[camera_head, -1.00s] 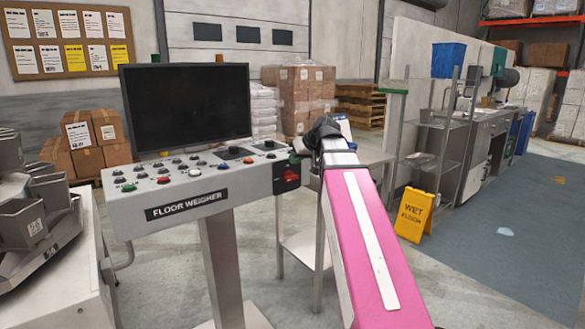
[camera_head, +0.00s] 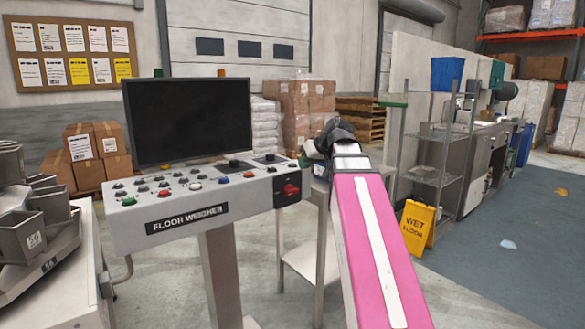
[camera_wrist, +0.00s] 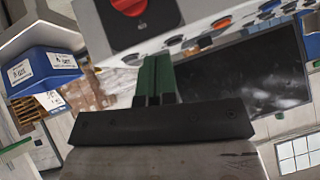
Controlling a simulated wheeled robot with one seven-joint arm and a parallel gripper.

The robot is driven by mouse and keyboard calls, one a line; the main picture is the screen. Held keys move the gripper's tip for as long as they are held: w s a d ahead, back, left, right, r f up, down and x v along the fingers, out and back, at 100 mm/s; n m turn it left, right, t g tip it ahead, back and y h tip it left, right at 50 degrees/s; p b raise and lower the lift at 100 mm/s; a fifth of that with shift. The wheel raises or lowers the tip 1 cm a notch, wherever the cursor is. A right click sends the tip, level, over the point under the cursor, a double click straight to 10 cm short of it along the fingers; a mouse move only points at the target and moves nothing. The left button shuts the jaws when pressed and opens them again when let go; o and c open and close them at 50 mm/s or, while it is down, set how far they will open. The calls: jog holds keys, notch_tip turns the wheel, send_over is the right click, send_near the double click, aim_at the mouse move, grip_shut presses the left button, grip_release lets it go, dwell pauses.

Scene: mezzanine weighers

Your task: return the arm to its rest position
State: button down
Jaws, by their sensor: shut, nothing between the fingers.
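My arm shows as a pink link (camera_head: 375,250) reaching forward from the lower right in the head view. Its dark wrist end (camera_head: 335,135) is just right of the floor weigher console (camera_head: 255,194), and my fingers are hidden there. In the wrist view my gripper (camera_wrist: 157,62) has its green fingers together, with nothing between them. The fingers point toward the console's edge, close to the red rotary switch (camera_wrist: 128,7). I cannot tell whether they touch the console.
The console carries a dark monitor (camera_head: 188,120) and several buttons. Behind my wrist stands a small table with a blue bin (camera_wrist: 45,70). A yellow wet floor sign (camera_head: 417,228) and a wire shelf (camera_head: 433,175) stand to the right.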

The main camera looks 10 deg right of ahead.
jog(key=s+f+m+g+h, duration=0.1)
jog(key=s+f, duration=0.3)
jog(key=f, duration=1.1)
jog(key=s+a+f+m+g+h, duration=0.1)
jog(key=s+f+m+g+h, duration=0.1)
jog(key=f, duration=1.4)
jog(key=s+f+m+g+h, duration=0.1)
jog(key=s+f+g+h, duration=0.2)
jog(key=s+f, duration=0.4)
notch_tip(320, 180, down, 9)
jog(key=shift+a+f+g, duration=0.1)
jog(key=shift+a+g, duration=0.25)
jog(key=shift+g, duration=0.15)
